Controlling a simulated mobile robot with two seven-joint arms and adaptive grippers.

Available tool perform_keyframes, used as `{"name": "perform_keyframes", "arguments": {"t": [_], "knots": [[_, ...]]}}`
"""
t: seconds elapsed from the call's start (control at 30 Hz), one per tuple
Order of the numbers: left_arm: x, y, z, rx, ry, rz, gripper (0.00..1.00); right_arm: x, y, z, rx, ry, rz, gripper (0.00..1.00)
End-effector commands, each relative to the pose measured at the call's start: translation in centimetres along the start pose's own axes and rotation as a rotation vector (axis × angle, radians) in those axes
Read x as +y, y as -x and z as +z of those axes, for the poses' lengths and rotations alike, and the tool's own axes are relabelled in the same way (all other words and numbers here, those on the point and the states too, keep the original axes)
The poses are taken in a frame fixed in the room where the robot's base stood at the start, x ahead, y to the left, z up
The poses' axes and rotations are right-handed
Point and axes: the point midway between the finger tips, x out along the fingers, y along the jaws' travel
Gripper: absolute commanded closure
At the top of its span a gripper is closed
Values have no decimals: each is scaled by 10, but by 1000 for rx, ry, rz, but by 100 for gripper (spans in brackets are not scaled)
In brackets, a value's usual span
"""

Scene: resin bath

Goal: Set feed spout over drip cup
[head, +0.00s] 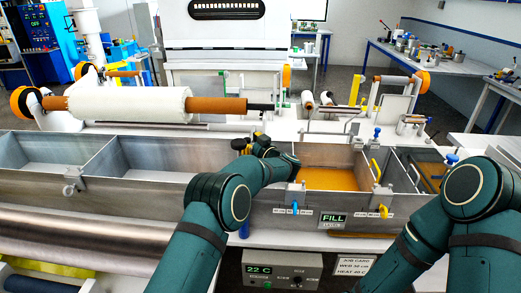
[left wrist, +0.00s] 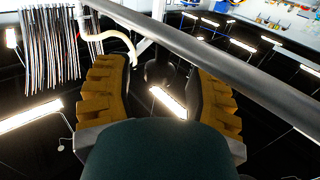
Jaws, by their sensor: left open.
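I cannot pick out the feed spout or the drip cup for certain. My left gripper (head: 252,141) is over the metal trough, left of the orange resin bath (head: 328,180), and partly hidden by its own arm. In the left wrist view its two yellow-padded fingers (left wrist: 162,85) stand wide apart, with no object held between them. A cream curved tube (left wrist: 118,32) shows beyond the left finger. A grey bar (left wrist: 225,55) runs diagonally behind the fingers. My right arm is at the lower right of the head view; its gripper is out of view.
A white roll (head: 130,104) on an orange-brown core lies behind the metal trough (head: 150,157). Blue and yellow handles stand around the resin bath. A FILL sign (head: 333,220) and a control box (head: 282,273) reading 22 C are at the front. Side benches stand at the back right.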

Motion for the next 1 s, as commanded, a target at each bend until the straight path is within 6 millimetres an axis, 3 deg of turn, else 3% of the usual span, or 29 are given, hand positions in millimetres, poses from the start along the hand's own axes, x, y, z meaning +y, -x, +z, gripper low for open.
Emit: {"name": "perform_keyframes", "arguments": {"t": [0.2, 0.4, 0.6, 1.0], "knots": [[1, 48, -1, -1, -1, 2, 45, 0, 0, 0, 0, 0, 0, 61], [1, 78, -1, 1, -1, 2, 45, 0, 0, 0, 0, 0, 0, 61], [0, 90, 0, 0, -1, 0, 45, 0, 0, 0, 0, 0, 0, 61], [0, 90, 0, 0, -1, 0, 45, 0, 0, 0, 0, 0, 0, 61]]}}
